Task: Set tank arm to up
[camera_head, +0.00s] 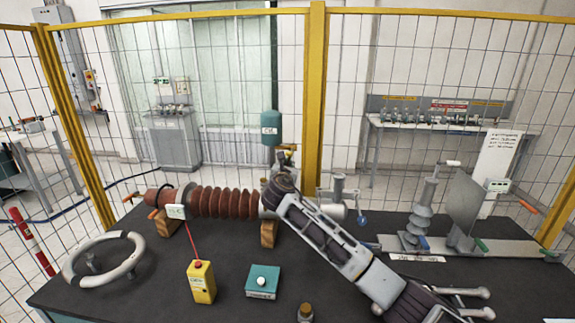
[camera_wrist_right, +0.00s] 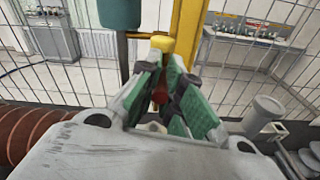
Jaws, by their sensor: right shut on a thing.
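The teal oil tank (camera_head: 270,127) stands upright behind the brown ribbed bushing, with brass-yellow fittings (camera_head: 287,149) below and beside it. The tank's lower part also shows at the top of the right wrist view (camera_wrist_right: 120,12). My right gripper (camera_head: 284,168) is at these fittings, at the bushing's right end. In the right wrist view its green-padded fingers (camera_wrist_right: 168,85) are closed in on a small red part (camera_wrist_right: 160,95), which looks like the tank arm. A yellow cap (camera_wrist_right: 162,43) shows just beyond the fingertips. The arm's exact angle is mostly hidden by my gripper.
The brown ribbed bushing (camera_head: 225,202) lies on wooden blocks on the dark table (camera_head: 330,285). A grey ring (camera_head: 103,258), a yellow box (camera_head: 201,282) and a teal button box (camera_head: 263,282) stand in front. A grey insulator assembly (camera_head: 418,220) is at right. A yellow-framed mesh fence (camera_head: 313,100) stands behind.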

